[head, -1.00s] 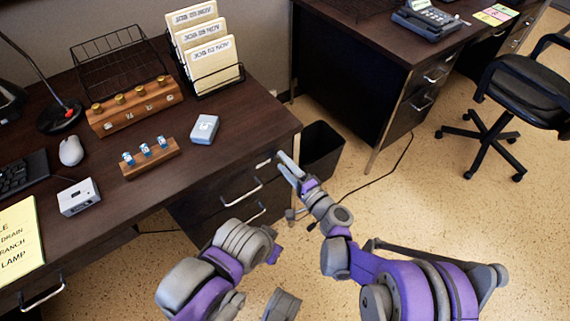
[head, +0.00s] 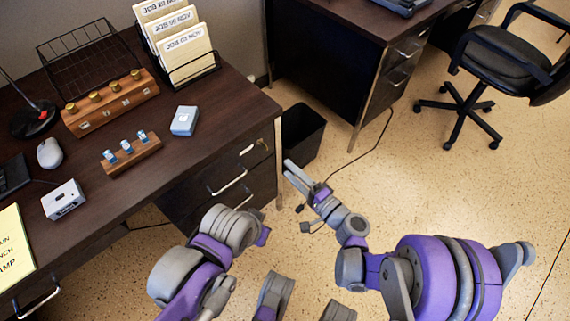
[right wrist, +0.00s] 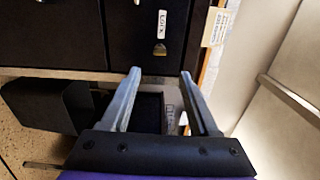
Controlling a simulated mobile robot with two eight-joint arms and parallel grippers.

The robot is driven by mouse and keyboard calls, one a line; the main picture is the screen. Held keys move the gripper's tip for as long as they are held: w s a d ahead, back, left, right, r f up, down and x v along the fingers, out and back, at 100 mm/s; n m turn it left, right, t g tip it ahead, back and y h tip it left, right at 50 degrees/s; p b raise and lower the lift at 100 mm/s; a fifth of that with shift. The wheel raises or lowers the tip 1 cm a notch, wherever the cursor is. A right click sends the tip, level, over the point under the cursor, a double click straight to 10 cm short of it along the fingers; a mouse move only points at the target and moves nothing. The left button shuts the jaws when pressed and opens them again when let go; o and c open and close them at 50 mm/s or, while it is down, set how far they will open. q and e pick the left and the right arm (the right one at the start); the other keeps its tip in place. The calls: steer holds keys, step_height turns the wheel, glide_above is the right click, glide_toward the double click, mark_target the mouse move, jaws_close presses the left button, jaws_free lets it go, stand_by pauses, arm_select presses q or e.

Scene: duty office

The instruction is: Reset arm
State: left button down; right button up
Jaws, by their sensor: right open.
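My right gripper (head: 291,170) is open and empty, just off the right end of the dark desk (head: 205,150) and in front of the black waste bin (head: 303,134). In the right wrist view its two fingers (right wrist: 160,76) are parted with nothing between them, pointing toward dark drawer fronts. My right arm (head: 350,235) reaches up from the lower right. My left arm (head: 195,270) is folded at the bottom, left of centre. Its gripper cannot be made out.
The desk carries a wooden block with brass knobs (head: 112,100), a smaller wooden rack (head: 131,152), a pale blue box (head: 184,120), a mouse (head: 50,153) and a file holder (head: 205,72). An office chair (head: 500,60) stands upper right. The floor between is mostly clear.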

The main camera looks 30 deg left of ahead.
steer(key=shift+d, duration=0.1)
stand_by(0.5)
steer(key=s+d+r+n+g+h, duration=0.15)
steer(key=s+d+h, duration=0.45)
steer(key=d, duration=0.6)
steer(key=s+d+n+h, duration=0.2)
steer(key=s+d+h, duration=0.35)
steer(key=d, duration=0.65)
steer(key=s+d+n+g+h, duration=0.1)
steer(key=s+d+h, duration=0.5)
steer(key=d, duration=0.6)
arm_select(q)
step_height(320, 180, up, 26)
steer(key=w+t+p, duration=0.1)
steer(key=p, duration=2.1)
steer(key=shift+w+f, duration=0.15)
arm_select(e)
step_height(320, 180, up, 26)
steer(key=t, duration=0.1)
steer(key=shift+w+a+y, duration=0.3)
steer(key=shift+w+y, duration=0.05)
steer(key=shift+y, duration=0.1)
steer(key=shift+s, duration=0.1)
